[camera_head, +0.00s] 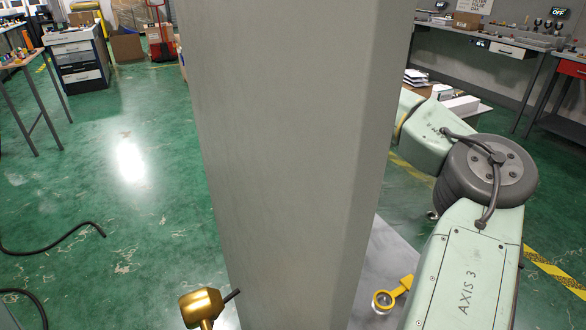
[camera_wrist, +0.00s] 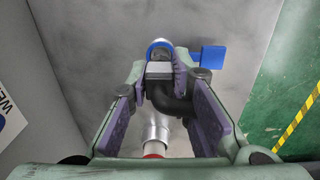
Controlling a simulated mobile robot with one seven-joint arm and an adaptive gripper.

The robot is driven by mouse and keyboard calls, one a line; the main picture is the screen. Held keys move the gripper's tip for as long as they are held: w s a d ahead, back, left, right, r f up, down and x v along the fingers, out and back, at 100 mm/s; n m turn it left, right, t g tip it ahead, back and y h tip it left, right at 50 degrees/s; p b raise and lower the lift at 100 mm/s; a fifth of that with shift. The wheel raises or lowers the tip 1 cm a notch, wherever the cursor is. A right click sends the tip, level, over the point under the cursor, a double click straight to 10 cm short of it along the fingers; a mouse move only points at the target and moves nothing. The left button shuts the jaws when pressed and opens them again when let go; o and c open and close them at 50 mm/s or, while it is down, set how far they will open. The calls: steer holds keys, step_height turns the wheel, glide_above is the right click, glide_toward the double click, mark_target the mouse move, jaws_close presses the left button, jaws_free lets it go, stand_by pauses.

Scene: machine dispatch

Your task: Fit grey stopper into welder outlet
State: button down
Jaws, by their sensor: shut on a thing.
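In the wrist view my gripper (camera_wrist: 159,76) is shut on a light grey block (camera_wrist: 159,70), which I take to be the grey stopper. Its purple-padded fingers press on both sides of the block. Just beyond the fingertips is a blue collar (camera_wrist: 160,45) with a flat blue tab (camera_wrist: 212,56) to its right. I cannot tell whether the block touches or enters the collar. A dark bent pipe (camera_wrist: 172,102) and a silver cylinder (camera_wrist: 155,130) with a red band lie between the fingers, nearer the camera. My gripper is out of the head view.
In the head view a grey column (camera_head: 290,150) hides the middle. A yellow ring with a tab (camera_head: 385,300) is on a grey surface, a brass part (camera_head: 202,303) at bottom. Green floor lies left, with a black hose (camera_head: 55,245).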

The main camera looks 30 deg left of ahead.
steer(key=shift+f+b, duration=0.65)
steer(key=shift+f, duration=0.5)
steer(key=shift+f, duration=0.3)
stand_by(0.5)
steer(key=c, duration=1.7)
jaws_free()
steer(key=shift+f, duration=0.1)
steer(key=o, duration=0.3)
steer(key=shift+o, duration=0.6)
steer(key=o, duration=0.3)
steer(key=shift+r, duration=0.3)
